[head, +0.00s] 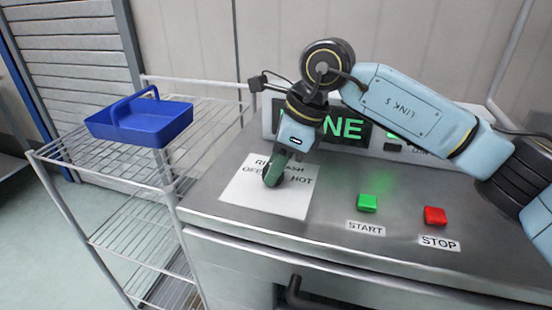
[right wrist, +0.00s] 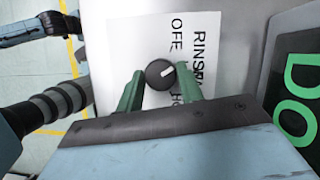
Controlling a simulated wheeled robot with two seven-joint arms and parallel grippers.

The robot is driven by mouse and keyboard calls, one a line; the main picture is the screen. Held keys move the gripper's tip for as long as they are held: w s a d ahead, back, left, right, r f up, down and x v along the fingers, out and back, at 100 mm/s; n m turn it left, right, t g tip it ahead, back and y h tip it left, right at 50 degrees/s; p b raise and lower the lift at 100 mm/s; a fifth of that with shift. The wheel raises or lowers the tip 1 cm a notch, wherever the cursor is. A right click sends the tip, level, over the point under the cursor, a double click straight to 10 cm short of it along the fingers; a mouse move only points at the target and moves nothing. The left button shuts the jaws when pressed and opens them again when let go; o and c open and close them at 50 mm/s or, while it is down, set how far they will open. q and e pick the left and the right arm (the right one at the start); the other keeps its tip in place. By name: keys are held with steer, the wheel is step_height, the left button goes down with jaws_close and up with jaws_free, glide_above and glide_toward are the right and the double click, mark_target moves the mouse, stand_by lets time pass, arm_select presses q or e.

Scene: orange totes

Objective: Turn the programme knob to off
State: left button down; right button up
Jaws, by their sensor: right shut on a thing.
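The programme knob (right wrist: 155,76) is a round dark knob with a white pointer mark, seen in the right wrist view. It sits on a white label sheet (head: 250,192) with the words RINSE, OFF and HOT readable and WASH partly hidden. The pointer is aimed towards the RINSE and WASH side, not at OFF. My right gripper (head: 273,176) reaches down onto the sheet, its green fingers shut on the knob from both sides. It also shows in the right wrist view (right wrist: 160,84). In the head view the knob is hidden behind the fingers.
A green START button (head: 367,203) and a red STOP button (head: 435,215) lie right of the sheet. A display (head: 345,126) with green letters stands behind, partly covered by my arm. A blue basket (head: 140,122) rests on a wire rack (head: 95,178) at left. A black handle (head: 295,292) is below the front edge.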

steer(key=n, duration=0.2)
steer(key=n+g+p, duration=0.1)
steer(key=n, duration=0.1)
steer(key=shift+w+r+g, duration=0.1)
steer(key=shift+w+g, duration=0.05)
steer(key=shift+g, duration=0.15)
arm_select(q)
steer(key=s+a+f+p, duration=0.1)
steer(key=s+a+f, duration=0.1)
steer(key=f, duration=0.3)
steer(key=shift+s+a, duration=0.15)
steer(key=shift+a, duration=0.55)
arm_select(e)
steer(key=shift+n+g+h, duration=0.3)
steer(key=shift+n+g, duration=0.2)
steer(key=shift+n, duration=1.1)
arm_select(q)
steer(key=shift+f, duration=0.1)
arm_select(e)
steer(key=o, duration=1)
arm_select(q)
steer(key=s+f+g+p, duration=0.1)
steer(key=s+f+p, duration=0.2)
steer(key=s+f, duration=0.2)
steer(key=shift+a+f, duration=0.3)
steer(key=shift+a, duration=0.15)
arm_select(e)
steer(key=shift+v, duration=6.6)
